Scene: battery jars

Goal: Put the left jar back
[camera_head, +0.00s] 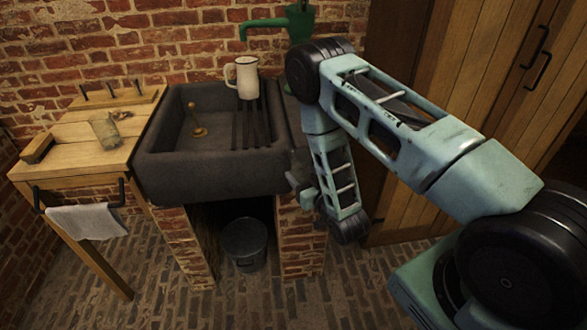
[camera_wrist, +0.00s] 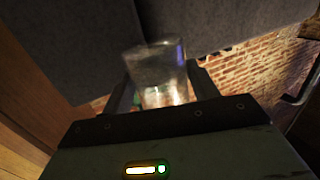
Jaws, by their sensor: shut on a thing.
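My gripper (camera_wrist: 162,88) is shut on a clear glass jar (camera_wrist: 157,68), which stands up between its two fingers in the wrist view and looks slightly tilted there. In the head view my gripper (camera_head: 298,186) is low, beside the front right corner of the dark stone sink. I cannot make out the held jar in the head view. Another glass jar (camera_head: 104,131) stands on the wooden side table (camera_head: 75,160) left of the sink.
The stone sink (camera_head: 215,172) holds a brass plug piece (camera_head: 198,120) and a white enamel jug (camera_head: 247,78) on its ribbed right part. A bucket (camera_head: 244,244) stands below. A wooden brush (camera_head: 37,148) and a cloth (camera_head: 88,222) are at the table. A wooden cupboard (camera_head: 480,70) stands right.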

